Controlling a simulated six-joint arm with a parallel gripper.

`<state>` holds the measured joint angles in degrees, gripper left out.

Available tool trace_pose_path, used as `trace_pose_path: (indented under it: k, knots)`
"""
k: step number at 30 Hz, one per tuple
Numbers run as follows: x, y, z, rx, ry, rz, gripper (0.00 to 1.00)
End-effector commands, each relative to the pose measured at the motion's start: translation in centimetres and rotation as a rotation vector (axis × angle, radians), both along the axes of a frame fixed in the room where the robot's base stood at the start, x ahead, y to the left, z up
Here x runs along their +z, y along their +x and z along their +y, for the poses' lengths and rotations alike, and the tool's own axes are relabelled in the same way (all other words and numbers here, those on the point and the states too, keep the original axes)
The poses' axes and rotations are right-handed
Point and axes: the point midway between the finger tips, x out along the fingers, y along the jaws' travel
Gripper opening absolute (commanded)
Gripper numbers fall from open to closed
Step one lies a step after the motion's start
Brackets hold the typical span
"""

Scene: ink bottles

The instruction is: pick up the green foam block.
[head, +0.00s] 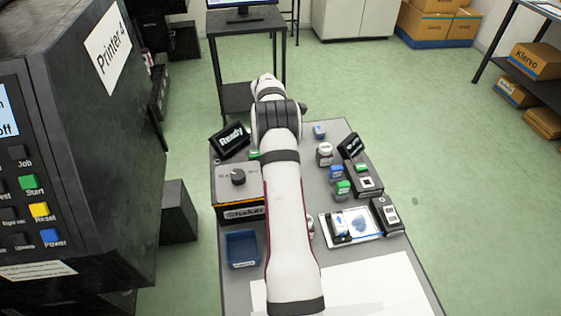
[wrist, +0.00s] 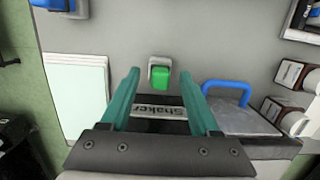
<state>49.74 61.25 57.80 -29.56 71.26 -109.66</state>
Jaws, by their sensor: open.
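A small green block (wrist: 160,79) with a pale grey part along its far side is on the grey table in the wrist view. I take it for the green foam block. My gripper (wrist: 160,83) is open, its two teal fingers reaching to either side of the block in the picture. I cannot tell the height of the fingertips over the table, and no contact shows. In the head view my arm hides the gripper. A small green patch (head: 254,154) shows beside the arm there; I cannot tell if it is the same block.
The shaker box (head: 239,208) stands left of my arm, the blue tray (head: 243,248) in front of it. A Ready sign (head: 231,141) is behind. Green-topped items (head: 343,187) and a white-capped bottle (head: 324,152) stand right. The printer (head: 80,150) rises at far left.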

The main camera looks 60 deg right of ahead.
Motion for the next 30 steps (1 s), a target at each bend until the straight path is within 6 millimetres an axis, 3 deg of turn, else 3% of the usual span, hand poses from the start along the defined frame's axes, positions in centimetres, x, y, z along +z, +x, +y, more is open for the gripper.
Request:
trace_pose_path:
  k: [3,9,20,30]
  knots:
    - [-1.22,-0.18,-0.12,-0.001,0.000,0.000,0.62]
    - [-1.29,-0.17,-0.13,-0.001,0.000,0.000,0.62]
    - [-1.24,-0.17,-0.13,-0.001,0.000,0.000,0.00]
    - [-1.21,-0.16,-0.13,-0.001,0.000,0.000,0.00]
